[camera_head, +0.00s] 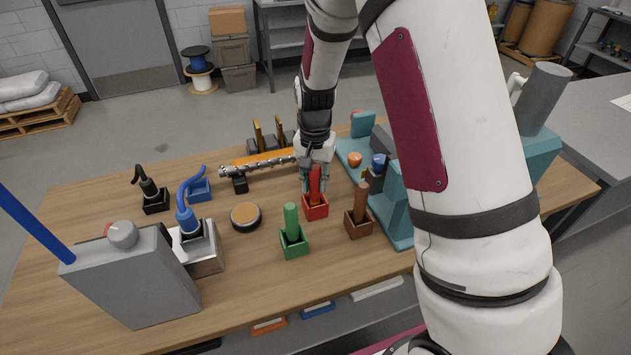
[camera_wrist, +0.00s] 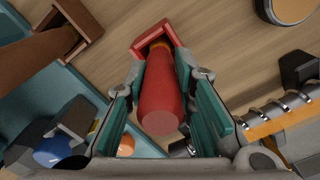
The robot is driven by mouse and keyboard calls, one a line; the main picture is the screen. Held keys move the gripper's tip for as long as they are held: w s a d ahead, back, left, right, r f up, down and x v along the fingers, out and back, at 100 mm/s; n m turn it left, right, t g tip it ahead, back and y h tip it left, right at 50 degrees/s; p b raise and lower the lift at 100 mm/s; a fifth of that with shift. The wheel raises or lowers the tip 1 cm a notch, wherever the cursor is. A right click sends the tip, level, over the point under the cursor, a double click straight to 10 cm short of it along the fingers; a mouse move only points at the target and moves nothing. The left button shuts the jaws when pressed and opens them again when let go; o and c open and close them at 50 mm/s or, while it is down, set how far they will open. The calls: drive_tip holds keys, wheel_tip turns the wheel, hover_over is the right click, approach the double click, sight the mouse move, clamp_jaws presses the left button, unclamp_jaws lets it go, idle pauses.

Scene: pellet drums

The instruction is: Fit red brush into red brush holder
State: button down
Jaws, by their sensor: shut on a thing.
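The red brush (camera_head: 315,184) stands roughly upright at the red brush holder (camera_head: 316,212), a small square open box on the wooden table. In the wrist view the red brush (camera_wrist: 160,96) points its far end into the mouth of the red holder (camera_wrist: 136,47). How deep that end sits is hidden. My gripper (camera_head: 313,180) comes down from above, with teal fingers on both sides of the brush. In the wrist view my gripper (camera_wrist: 162,80) is shut on the brush's handle.
A green brush (camera_head: 291,218) in a green holder and a brown brush (camera_head: 362,197) in a brown holder stand close by. A round tin (camera_head: 246,216) lies left. A teal fixture (camera_head: 398,205) stands right, and an orange-and-metal bar (camera_head: 262,162) lies behind left.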

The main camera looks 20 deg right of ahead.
drive_tip(key=shift+f, duration=0.25)
drive_tip(key=c, duration=1.4)
unclamp_jaws()
drive_tip(key=shift+o, duration=0.2)
wheel_tip(320, 180, up, 12)
drive_tip(key=shift+r+b, duration=0.1)
drive_tip(key=shift+b, duration=0.9)
drive_tip(key=s+r+n+t, duration=0.3)
drive_tip(key=s+r, duration=0.8)
drive_tip(key=r, duration=0.1)
drive_tip(key=s+r+n+t, duration=0.2)
drive_tip(key=s+n, duration=0.1)
drive_tip(key=s, duration=0.9)
drive_tip(key=shift+s+r+n+t, duration=0.25)
drive_tip(key=shift+s+n+t, duration=0.05)
drive_tip(key=shift+n, duration=0.1)
